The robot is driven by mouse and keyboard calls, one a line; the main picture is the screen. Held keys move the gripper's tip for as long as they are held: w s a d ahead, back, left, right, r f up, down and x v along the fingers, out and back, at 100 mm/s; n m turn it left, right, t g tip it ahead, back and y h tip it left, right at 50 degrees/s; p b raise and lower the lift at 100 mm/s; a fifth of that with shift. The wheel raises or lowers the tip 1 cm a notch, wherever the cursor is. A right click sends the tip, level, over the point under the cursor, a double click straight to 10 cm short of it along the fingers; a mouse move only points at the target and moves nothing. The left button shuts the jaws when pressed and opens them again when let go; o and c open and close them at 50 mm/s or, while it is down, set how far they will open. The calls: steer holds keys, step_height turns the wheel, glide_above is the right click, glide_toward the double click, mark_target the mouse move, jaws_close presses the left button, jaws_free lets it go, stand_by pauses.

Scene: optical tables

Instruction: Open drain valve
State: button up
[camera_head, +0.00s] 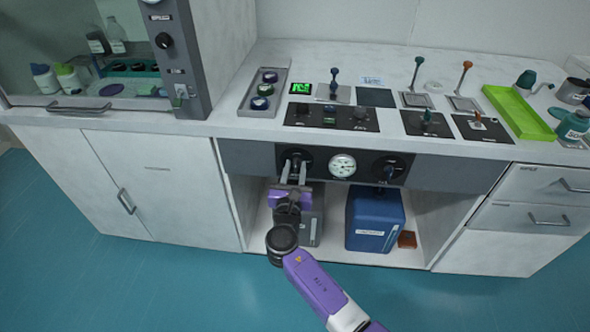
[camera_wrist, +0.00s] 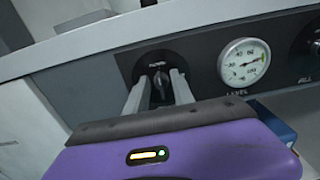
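A dark control panel (camera_head: 318,168) under the counter carries a black knob at its left end (camera_head: 295,157), a round white gauge in the middle and another black knob at its right end (camera_head: 389,167). I cannot read the knob labels well enough to tell which one is the drain valve. My gripper (camera_head: 294,171) is at the left knob, its two pale fingers pointing at the panel. In the wrist view, the fingers stand apart on either side of the left knob (camera_wrist: 161,79), with a small gap visible. Whether either finger touches it is unclear.
The gauge (camera_wrist: 244,62) sits close to the right of my gripper. Below the panel, an open bay holds a blue container (camera_head: 374,222) and a grey box (camera_head: 312,222). Levers and switches crowd the counter above. The floor in front is clear.

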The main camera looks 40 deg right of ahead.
steer(key=shift+c, duration=0.3)
jaws_close()
steer(key=m+b, duration=0.2)
steer(key=m, duration=0.1)
steer(key=shift+s+d+f+m, duration=0.1)
steer(key=shift+s+f+m, duration=0.1)
steer(key=shift+m, duration=0.1)
steer(key=m+b, duration=0.2)
steer(key=m, duration=0.1)
steer(key=shift+d+m+b, duration=0.1)
steer(key=shift+m+b, duration=0.2)
steer(key=shift+b, duration=0.05)
steer(key=m+b, duration=0.1)
steer(key=m, duration=0.1)
steer(key=m+b, duration=0.3)
steer(key=shift+s+d+f+m, duration=0.1)
steer(key=shift+s+f+m, duration=0.05)
steer(key=shift+f+m, duration=0.15)
steer(key=m+b, duration=0.4)
steer(key=m, duration=0.1)
steer(key=shift+s+f, duration=0.1)
steer(key=shift+f, duration=0.05)
